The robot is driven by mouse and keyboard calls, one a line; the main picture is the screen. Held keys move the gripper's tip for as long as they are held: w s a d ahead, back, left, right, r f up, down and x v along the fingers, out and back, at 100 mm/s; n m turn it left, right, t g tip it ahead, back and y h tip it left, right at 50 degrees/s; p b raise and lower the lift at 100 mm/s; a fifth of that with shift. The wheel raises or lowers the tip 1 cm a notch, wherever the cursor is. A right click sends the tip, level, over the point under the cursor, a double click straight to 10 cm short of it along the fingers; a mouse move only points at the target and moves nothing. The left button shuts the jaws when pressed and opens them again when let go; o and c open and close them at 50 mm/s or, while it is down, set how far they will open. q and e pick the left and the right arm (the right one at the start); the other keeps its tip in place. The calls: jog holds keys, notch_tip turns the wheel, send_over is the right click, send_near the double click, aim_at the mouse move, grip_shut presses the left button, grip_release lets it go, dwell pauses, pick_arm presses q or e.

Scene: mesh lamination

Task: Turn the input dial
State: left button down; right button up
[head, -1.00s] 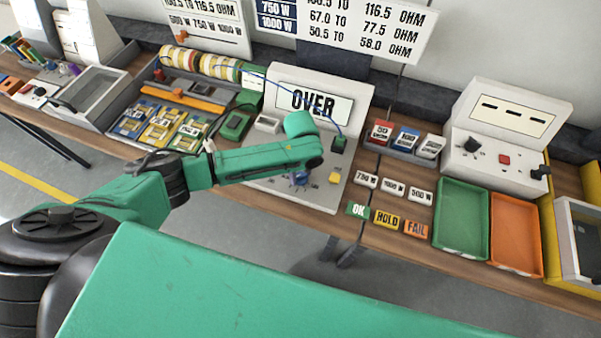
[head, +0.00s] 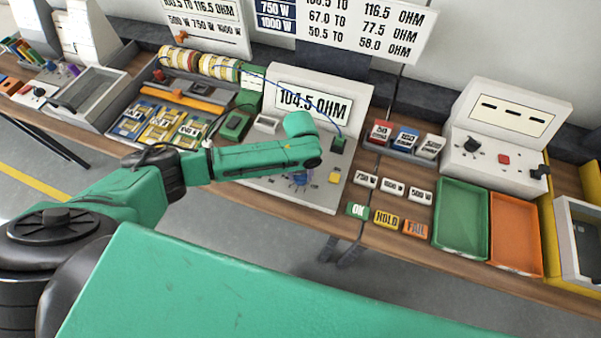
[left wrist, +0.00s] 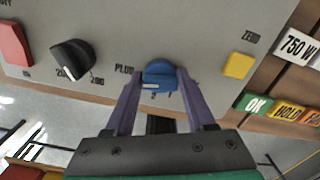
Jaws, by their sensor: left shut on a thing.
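The input dial (left wrist: 158,75) is a blue knob on the grey meter panel, with a label partly reading "PLU" beside it in the left wrist view. My left gripper (left wrist: 158,88) is shut on it, one purple finger on each side. In the head view the dial (head: 299,178) shows only in part below my green left arm. The meter's display (head: 312,103) reads "104.5 OHM". My right gripper is in neither view.
On the same panel are a black knob (left wrist: 73,60), a red button (left wrist: 14,43) and a yellow button (left wrist: 238,65). OK (head: 357,210), HOLD (head: 386,218) and FAIL (head: 415,228) tags lie to the right, near green (head: 439,242) and orange (head: 503,266) trays.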

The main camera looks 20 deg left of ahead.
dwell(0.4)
pick_arm(q)
jog(key=shift+c, duration=1.5)
grip_release()
notch_tip(320, 180, up, 15)
jog(key=b, duration=0.3)
jog(key=shift+f, duration=0.2)
jog(key=shift+s+f, duration=0.1)
